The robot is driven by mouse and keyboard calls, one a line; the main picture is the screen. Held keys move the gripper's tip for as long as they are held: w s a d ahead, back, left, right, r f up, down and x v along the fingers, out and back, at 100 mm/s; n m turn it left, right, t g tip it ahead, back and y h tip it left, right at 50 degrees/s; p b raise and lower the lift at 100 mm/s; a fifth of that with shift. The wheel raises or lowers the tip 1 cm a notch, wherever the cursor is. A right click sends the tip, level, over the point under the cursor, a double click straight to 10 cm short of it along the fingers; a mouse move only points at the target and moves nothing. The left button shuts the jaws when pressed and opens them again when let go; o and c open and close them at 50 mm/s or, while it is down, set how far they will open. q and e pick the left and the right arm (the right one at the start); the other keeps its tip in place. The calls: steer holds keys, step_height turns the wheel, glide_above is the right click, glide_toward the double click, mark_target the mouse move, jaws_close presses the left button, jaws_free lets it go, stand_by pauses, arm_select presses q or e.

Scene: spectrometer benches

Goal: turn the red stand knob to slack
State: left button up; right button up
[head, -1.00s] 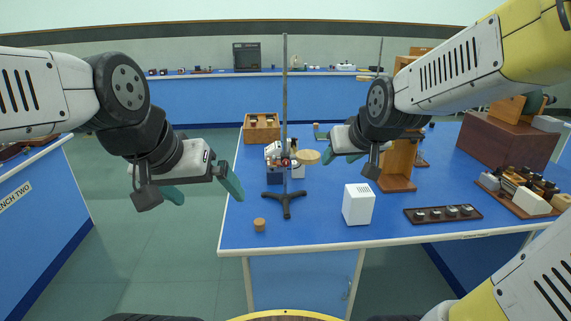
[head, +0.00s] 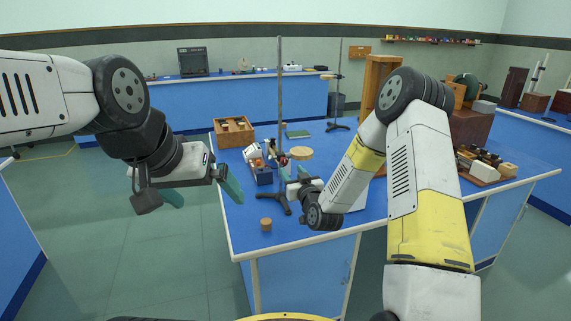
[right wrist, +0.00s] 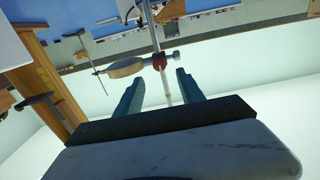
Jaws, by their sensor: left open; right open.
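The stand has a tall thin rod (head: 280,95) and a dark foot (head: 273,198) on the near blue bench. A red knob (right wrist: 159,63) sits on the rod's clamp in the right wrist view, near a pale wooden disc (right wrist: 125,68), which also shows in the head view (head: 301,153). My right gripper (right wrist: 159,75) is open, its teal fingers either side of the rod line, with the knob just beyond the fingertips. I cannot tell whether they touch it. In the head view my right gripper (head: 289,178) is close to the stand. My left gripper (head: 211,203) is open and empty, left of the bench.
A cork (head: 266,224) lies near the front edge. A wooden frame (head: 378,75) rises behind my right arm. Floor at left is clear.

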mark_target(285, 162)
steer(key=x, duration=0.7)
steer(key=shift+w+a, duration=0.15)
steer(key=shift+w, duration=0.2)
steer(key=shift+c, duration=0.3)
steer(key=shift+f, duration=0.1)
jaws_close()
